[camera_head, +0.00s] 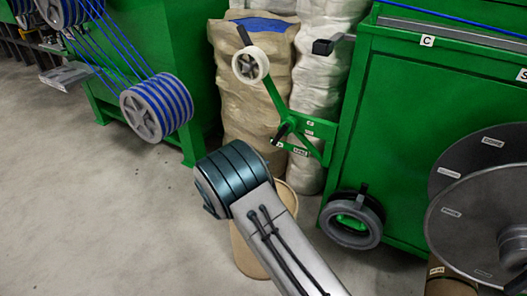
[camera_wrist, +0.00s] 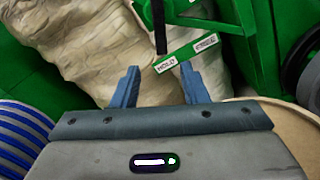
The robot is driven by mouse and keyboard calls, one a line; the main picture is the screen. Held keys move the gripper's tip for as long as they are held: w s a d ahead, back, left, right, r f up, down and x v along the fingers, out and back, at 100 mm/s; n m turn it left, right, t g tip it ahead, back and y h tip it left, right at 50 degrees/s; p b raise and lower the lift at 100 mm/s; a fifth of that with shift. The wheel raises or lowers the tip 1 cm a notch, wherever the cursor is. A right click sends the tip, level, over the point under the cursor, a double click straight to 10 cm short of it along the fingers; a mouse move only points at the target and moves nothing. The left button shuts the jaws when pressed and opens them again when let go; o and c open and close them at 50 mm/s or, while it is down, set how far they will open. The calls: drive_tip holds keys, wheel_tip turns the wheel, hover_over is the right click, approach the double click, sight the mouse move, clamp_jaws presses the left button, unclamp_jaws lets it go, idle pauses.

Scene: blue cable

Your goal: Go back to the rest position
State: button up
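My gripper (camera_wrist: 158,88) shows in the wrist view with its two blue fingers spread apart and nothing between them. It is open, facing the wrapped sacks and a small green plate lettered "MOLLY" (camera_wrist: 167,64). In the head view my arm reaches up from the bottom centre over a tan bin, and its dark end hides the fingers. A blue cable (camera_head: 115,45) runs in several strands over grey pulleys at the upper left.
A tan bin (camera_head: 246,250) stands behind my arm. A green bracket (camera_head: 310,135) with a white roller (camera_head: 250,65) juts from the green machine (camera_head: 400,110) at right. Large grey discs (camera_head: 475,235) stand at lower right. A blue-wound pulley (camera_head: 157,107) hangs left. Floor at lower left is clear.

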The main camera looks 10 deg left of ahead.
drive_tip(key=shift+s+a, duration=0.1)
drive_tip(key=shift+s, duration=0.15)
drive_tip(key=s+d+r+m+g+h+p, duration=0.2)
drive_tip(key=d+r+m+g+p, duration=0.25)
drive_tip(key=d+r, duration=0.5)
drive_tip(key=s+d+r+m+g+h+p, duration=0.35)
drive_tip(key=d+r+m+p, duration=0.25)
drive_tip(key=d+r, duration=0.4)
drive_tip(key=s+d+r+m+g+y+p, duration=0.3)
drive_tip(key=s+d+r+m+g+p, duration=0.3)
drive_tip(key=s+d+r+p, duration=0.3)
drive_tip(key=s+d+r+m+y+p, duration=0.1)
drive_tip(key=s+r+m+y+p, duration=0.7)
drive_tip(key=s+r+p, duration=0.6)
drive_tip(key=s+r+m, duration=0.2)
drive_tip(key=s+r, duration=0.2)
drive_tip(key=r, duration=0.1)
drive_tip(key=shift+s+d+r+y, duration=0.15)
drive_tip(key=shift+d+r+y, duration=0.05)
drive_tip(key=shift+y, duration=0.15)
